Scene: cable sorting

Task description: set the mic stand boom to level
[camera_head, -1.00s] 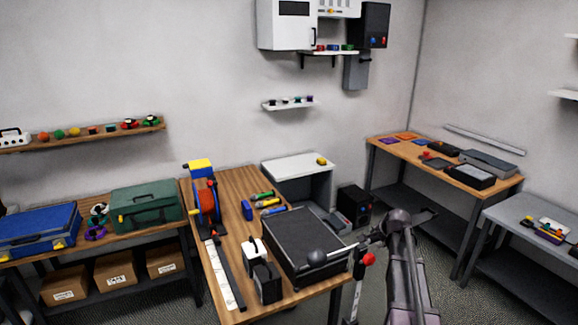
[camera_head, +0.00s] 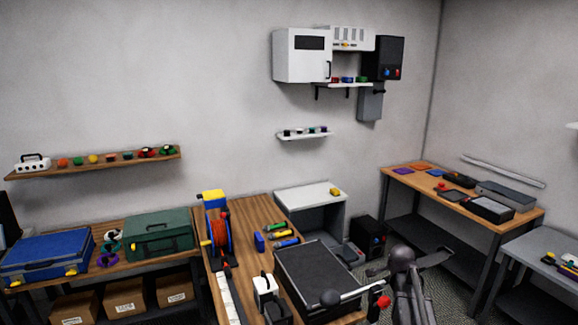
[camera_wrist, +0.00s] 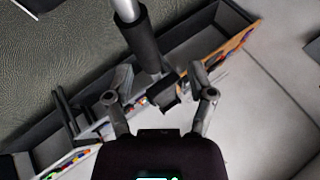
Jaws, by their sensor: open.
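The mic stand boom (camera_head: 354,292) is a thin pale rod at the lower middle of the head view. A dark round mic head (camera_head: 331,297) is at its left end, and a red knob (camera_head: 383,301) is near its right part. The boom slopes slightly, with its right side higher. The pole below the knob is cut off by the picture edge. In the wrist view my gripper (camera_wrist: 160,78) is open. A dark sleeve on a pale rod (camera_wrist: 139,42), probably part of the stand, reaches towards the space between its fingers. I cannot tell whether they touch.
A black case (camera_head: 318,272) lies on the wooden bench beside the boom. A dark speaker box (camera_head: 368,237) stands on the floor behind. A wooden table (camera_head: 405,186) is at the right.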

